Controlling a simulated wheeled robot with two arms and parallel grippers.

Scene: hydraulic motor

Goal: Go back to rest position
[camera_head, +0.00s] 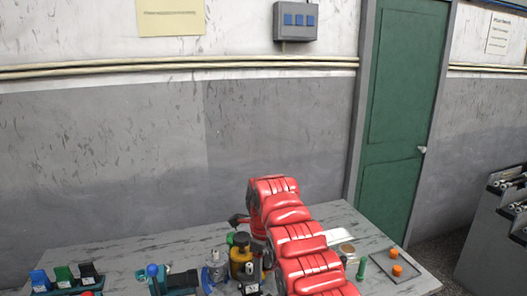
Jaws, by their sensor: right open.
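My right arm, red and segmented, reaches up from the bottom middle over the table. Its right gripper (238,220) shows as a small dark shape at the arm's far left end, above the back of the table. It is open, and I see nothing held in it. A yellow bottle-like part (240,256) stands just below it in the picture. My left gripper is not in view.
The grey worn table (130,252) carries several parts along its front. A blue-topped device (153,272) and coloured bins (62,275) are at left. Orange pieces (396,270) lie at right. A green door (405,110) and a dark rack (495,240) stand beyond.

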